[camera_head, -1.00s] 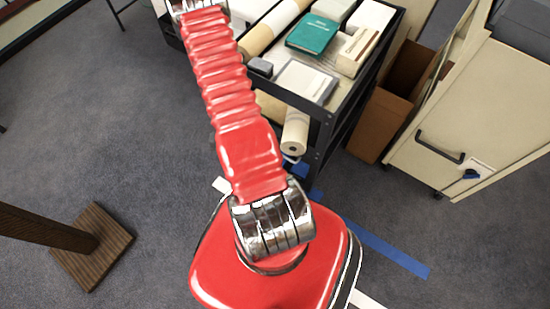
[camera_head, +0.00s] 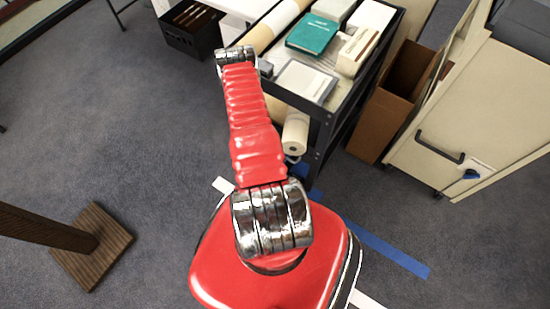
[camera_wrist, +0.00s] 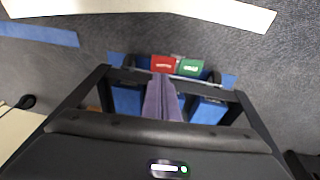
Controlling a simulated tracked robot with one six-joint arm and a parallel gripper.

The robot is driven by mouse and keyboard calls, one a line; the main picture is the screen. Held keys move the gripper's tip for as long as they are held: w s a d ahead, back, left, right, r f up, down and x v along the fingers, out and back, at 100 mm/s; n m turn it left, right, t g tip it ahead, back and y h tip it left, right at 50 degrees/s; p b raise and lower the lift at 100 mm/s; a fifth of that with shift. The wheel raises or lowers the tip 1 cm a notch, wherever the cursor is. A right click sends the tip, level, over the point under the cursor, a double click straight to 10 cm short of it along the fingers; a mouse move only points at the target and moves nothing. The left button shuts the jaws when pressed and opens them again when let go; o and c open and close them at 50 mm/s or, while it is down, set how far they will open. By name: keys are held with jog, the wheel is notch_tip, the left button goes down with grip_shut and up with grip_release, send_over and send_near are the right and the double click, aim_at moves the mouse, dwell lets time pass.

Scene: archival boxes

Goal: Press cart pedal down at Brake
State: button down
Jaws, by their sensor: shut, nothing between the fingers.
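In the wrist view a red pedal (camera_wrist: 163,63) and a green pedal (camera_wrist: 190,67) sit side by side at the cart's foot. Their white lettering is too small to read. My gripper (camera_wrist: 161,78) shows as two purple fingers, shut together and empty. In the picture its tips lie just below the red pedal's lower edge. I cannot tell whether they touch it. In the head view the cart (camera_head: 318,110) is a black frame with a loaded top. My red arm covers part of it, and neither pedals nor gripper can be made out there.
A teal book (camera_head: 312,34), boxes and paper rolls lie on the cart. A cardboard box (camera_head: 372,125) and a cream cabinet (camera_head: 450,130) stand to its right. A brown post on a square base (camera_head: 92,246) stands at left. Blue tape (camera_head: 385,250) marks the carpet.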

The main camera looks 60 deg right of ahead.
jog(key=shift+w+d+r+h, duration=0.15)
jog(key=shift+d+h, duration=0.25)
jog(key=shift+d, duration=0.55)
jog(key=x, duration=1.2)
jog(key=shift+a+f, duration=0.3)
jog(key=shift+a, duration=0.05)
jog(key=shift+s+f, duration=0.25)
jog(key=shift+f, duration=0.45)
jog(key=shift+s, duration=0.1)
